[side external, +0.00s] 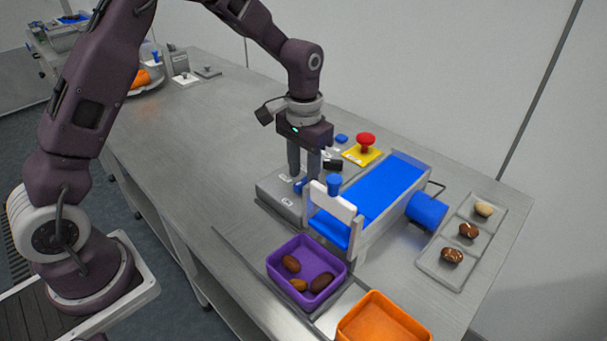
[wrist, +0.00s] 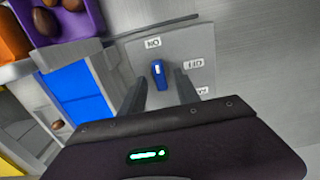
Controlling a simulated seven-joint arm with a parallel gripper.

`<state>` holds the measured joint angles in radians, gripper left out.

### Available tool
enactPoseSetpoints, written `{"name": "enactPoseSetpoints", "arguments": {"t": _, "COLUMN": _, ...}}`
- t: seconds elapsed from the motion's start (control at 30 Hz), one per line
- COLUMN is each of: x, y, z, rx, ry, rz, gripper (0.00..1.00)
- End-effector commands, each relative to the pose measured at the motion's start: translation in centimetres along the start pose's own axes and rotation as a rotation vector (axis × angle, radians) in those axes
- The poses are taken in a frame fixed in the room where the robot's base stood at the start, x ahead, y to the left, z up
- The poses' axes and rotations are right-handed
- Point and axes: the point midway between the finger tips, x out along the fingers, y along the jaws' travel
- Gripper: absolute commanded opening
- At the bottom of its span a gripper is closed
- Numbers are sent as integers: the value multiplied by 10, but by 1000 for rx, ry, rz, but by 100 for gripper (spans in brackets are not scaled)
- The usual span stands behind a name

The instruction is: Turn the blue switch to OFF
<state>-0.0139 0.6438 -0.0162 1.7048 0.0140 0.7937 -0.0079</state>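The blue switch (wrist: 159,74) is on a grey control box (wrist: 140,55). In the side view the switch (side external: 299,186) shows low by the fingertips. My gripper (side external: 304,177) points down over the box. In the wrist view my gripper (wrist: 160,88) has its fingers apart, one on each side of the switch, with gaps visible between them and it. The switch's white-marked end faces roughly toward a label (wrist: 152,43) that reads like "NO", perhaps ON upside down. A second label (wrist: 195,62) is hard to read.
A conveyor with a blue belt (side external: 384,187) stands right beside the box. A red button (side external: 366,140) on a yellow base is behind. A purple bin (side external: 275,270) holds dates; an orange bin (side external: 385,307) is in front. A grey tray (side external: 440,268) with dates lies right.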

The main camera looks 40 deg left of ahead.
Motion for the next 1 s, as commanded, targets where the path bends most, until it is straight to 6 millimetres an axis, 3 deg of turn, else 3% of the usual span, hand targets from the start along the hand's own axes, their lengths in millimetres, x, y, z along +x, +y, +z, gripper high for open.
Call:
{"name": "enactPoseSetpoints", "arguments": {"t": 0.1, "x": 11, "y": 0, "z": 1, "rx": 0, "ry": -2, "rz": 0, "gripper": 38}}
{"name": "enactPoseSetpoints", "arguments": {"t": 0.37, "x": 13, "y": 0, "z": 0, "rx": 0, "ry": 1, "rz": 0, "gripper": 36}}
{"name": "enactPoseSetpoints", "arguments": {"t": 0.5, "x": 13, "y": 0, "z": 0, "rx": 0, "ry": 1, "rz": 0, "gripper": 9}}
{"name": "enactPoseSetpoints", "arguments": {"t": 0.57, "x": 12, "y": 0, "z": 0, "rx": 0, "ry": 1, "rz": 0, "gripper": 0}}
{"name": "enactPoseSetpoints", "arguments": {"t": 1.0, "x": 12, "y": 0, "z": 0, "rx": 59, "ry": 1, "rz": 1, "gripper": 0}}
